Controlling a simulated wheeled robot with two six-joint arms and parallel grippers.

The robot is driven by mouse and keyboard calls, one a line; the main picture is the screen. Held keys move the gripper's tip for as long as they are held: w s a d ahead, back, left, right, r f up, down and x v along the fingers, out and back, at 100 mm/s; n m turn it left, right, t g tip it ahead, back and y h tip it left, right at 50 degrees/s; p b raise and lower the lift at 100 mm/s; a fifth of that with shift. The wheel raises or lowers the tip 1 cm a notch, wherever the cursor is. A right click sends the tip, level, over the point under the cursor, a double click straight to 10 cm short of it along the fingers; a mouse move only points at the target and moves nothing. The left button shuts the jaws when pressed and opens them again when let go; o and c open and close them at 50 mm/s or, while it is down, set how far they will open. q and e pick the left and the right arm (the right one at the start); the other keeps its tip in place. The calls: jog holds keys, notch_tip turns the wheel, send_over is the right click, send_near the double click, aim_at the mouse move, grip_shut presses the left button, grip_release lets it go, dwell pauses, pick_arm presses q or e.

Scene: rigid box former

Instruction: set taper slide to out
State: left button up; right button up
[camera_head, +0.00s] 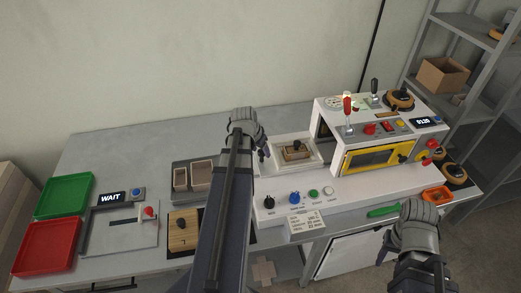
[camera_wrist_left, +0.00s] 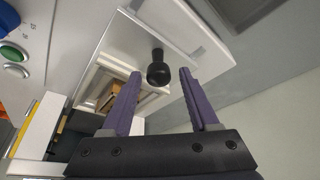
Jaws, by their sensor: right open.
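A round black knob (camera_wrist_left: 158,72) on a short stem stands at the slotted end of a white machine plate (camera_wrist_left: 165,30); I take it to be the taper slide's handle. In the left wrist view my left gripper (camera_wrist_left: 160,85) is open, with the knob between and slightly beyond its fingertips, not clasped. In the head view my left gripper (camera_head: 262,150) is over the left end of the white box former (camera_head: 350,185), and my arm hides the knob. My right gripper (camera_head: 410,235) is open, in front of the machine's right end; its fingertips are hard to make out.
A wooden block with a dark knob (camera_head: 297,150) sits in the machine's recessed tray. A yellow-framed window (camera_head: 378,158) and several control knobs are to the right. A green tray (camera_head: 65,195), red tray (camera_head: 48,245) and a WAIT panel (camera_head: 112,197) are at left. The back left table is clear.

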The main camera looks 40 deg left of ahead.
pick_arm(q)
jog(key=shift+o, duration=0.3)
jog(key=shift+r, duration=0.1)
jog(key=shift+s+r+p, duration=0.1)
jog(key=shift+r+p, duration=0.3)
jog(key=shift+p, duration=0.1)
jog(key=p+v, duration=0.6)
jog(key=shift+s+r, duration=0.25)
jog(key=shift+r, duration=0.1)
jog(key=shift+d, duration=0.1)
jog(key=w+d+m+g, duration=0.1)
jog(key=w+d, duration=0.2)
jog(key=d, duration=0.9)
jog(key=s+d+m+g, duration=0.1)
jog(key=s+d, duration=0.2)
jog(key=d, duration=0.6)
jog(key=s+d+f+m+g, duration=0.1)
jog(key=s+d, duration=0.1)
jog(key=d, duration=0.8)
jog(key=s+d+m+g, duration=0.1)
jog(key=s+d+m, duration=0.1)
jog(key=d, duration=0.7)
jog(key=shift+s+d+f+g+y, duration=0.25)
jog(key=shift+s+f+g+y, duration=0.05)
jog(key=shift+s, duration=0.6)
